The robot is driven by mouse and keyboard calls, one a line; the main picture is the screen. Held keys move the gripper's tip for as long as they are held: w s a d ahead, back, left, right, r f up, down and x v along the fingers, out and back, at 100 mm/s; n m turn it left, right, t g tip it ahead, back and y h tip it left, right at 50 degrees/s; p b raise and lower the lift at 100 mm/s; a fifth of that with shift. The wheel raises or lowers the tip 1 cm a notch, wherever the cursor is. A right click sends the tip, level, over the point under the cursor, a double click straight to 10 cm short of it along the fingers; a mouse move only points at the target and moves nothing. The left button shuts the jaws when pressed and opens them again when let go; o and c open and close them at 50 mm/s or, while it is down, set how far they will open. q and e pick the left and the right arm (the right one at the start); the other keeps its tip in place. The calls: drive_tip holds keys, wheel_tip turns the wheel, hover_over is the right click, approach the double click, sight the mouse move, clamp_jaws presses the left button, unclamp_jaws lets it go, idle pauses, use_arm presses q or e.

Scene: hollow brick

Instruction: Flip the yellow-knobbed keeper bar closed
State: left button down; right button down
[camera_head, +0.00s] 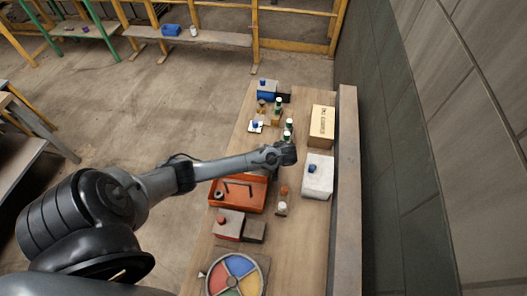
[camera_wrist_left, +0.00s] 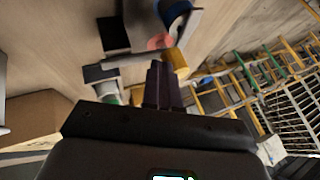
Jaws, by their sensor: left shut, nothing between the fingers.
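In the left wrist view, a small yellow piece (camera_wrist_left: 179,64) that may be the knob shows just beyond the fingertips, at their right. A grey bar-like piece (camera_wrist_left: 135,58) lies beside it, with a pinkish round part (camera_wrist_left: 159,42) and a blue round part (camera_wrist_left: 175,12) behind. Whether the bar is open or closed cannot be told. My left gripper (camera_wrist_left: 162,70) is shut and empty; its fingers overlap part of the view of these pieces, and touch cannot be judged. In the head view my left gripper (camera_head: 290,153) is over the middle of the bench. My right gripper is not seen.
A raised ledge (camera_head: 345,200) borders the right side.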

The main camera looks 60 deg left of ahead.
use_arm(q)
drive_tip(key=shift+a, duration=0.1)
drive_tip(key=shift+s, duration=0.1)
drive_tip(key=shift+r, duration=0.1)
drive_tip(key=p+v, duration=0.9)
drive_tip(key=v, duration=0.1)
idle(0.7)
